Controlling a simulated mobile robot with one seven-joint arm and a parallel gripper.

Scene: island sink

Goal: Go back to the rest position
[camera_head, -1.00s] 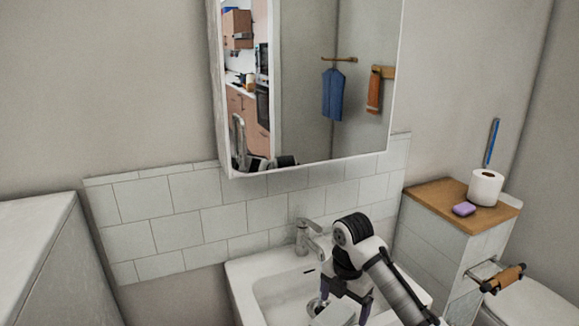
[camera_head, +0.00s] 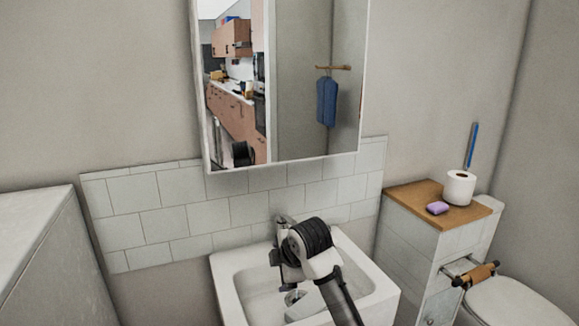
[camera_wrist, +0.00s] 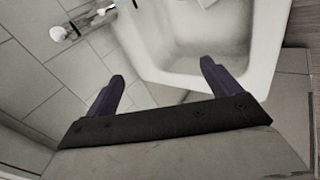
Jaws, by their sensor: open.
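My gripper (camera_wrist: 163,84) is open in the wrist view, with its two dark fingers spread apart and nothing between them. The white sink (camera_wrist: 205,48) lies beyond the fingertips there. In the head view my arm reaches over the sink (camera_head: 378,297) from the front, with its wrist above the basin. The fingers cannot be made out clearly in that view, and my arm covers much of the tap area.
A mirror cabinet (camera_head: 312,90) hangs above the tiled splashback (camera_head: 165,212). On the right, a wooden-topped ledge (camera_head: 409,194) holds a toilet roll (camera_head: 459,187) and purple soap (camera_head: 437,208). A toilet (camera_head: 515,302) stands beyond. A pale block (camera_head: 40,240) stands at left.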

